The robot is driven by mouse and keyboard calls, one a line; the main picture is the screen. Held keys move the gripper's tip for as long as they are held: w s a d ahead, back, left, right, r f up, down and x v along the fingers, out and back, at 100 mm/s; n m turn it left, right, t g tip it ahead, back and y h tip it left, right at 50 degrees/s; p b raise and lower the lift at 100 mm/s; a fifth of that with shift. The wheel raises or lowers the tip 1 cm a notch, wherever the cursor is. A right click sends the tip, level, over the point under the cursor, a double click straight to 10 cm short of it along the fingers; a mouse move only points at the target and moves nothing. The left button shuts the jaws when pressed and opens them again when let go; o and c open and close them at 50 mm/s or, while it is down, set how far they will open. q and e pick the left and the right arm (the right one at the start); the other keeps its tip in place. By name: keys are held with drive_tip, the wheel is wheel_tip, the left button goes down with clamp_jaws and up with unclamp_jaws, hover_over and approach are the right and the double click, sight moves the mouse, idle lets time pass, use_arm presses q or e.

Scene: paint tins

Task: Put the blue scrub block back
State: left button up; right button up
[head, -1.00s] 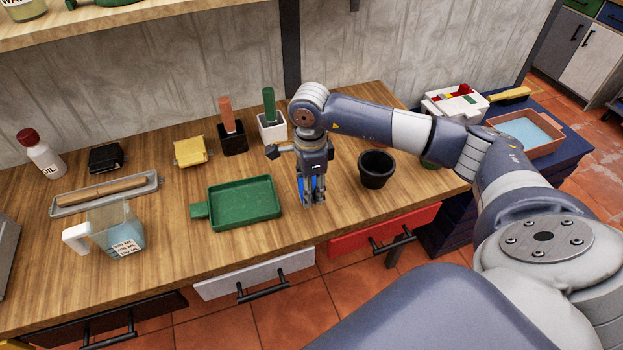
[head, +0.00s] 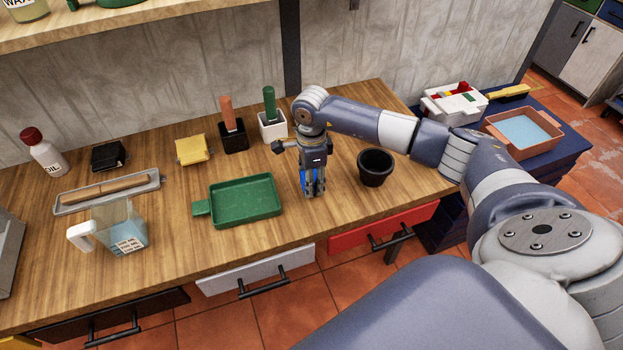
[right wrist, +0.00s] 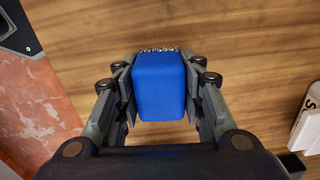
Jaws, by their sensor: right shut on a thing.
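The blue scrub block (right wrist: 160,88) is between the fingers of my right gripper in the right wrist view, with a rough grey edge at its far side. My right gripper (head: 313,190) is shut on it and points down at the wooden worktop, between the green tray and the black pot. The block (head: 310,180) is partly hidden by the fingers in the head view. I cannot tell whether it touches the worktop. My left gripper is not in view.
The green tray (head: 245,200) is left of my right gripper, the black pot (head: 375,168) right. Behind stand a white holder (head: 272,126) and a black holder (head: 233,137) with handles. A yellow block (head: 192,150) and measuring jug (head: 122,228) are further left. The worktop's front edge is close.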

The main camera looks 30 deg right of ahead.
drive_tip(key=shift+f, duration=0.25)
drive_tip(key=o, duration=1.1)
drive_tip(key=shift+r, duration=0.1)
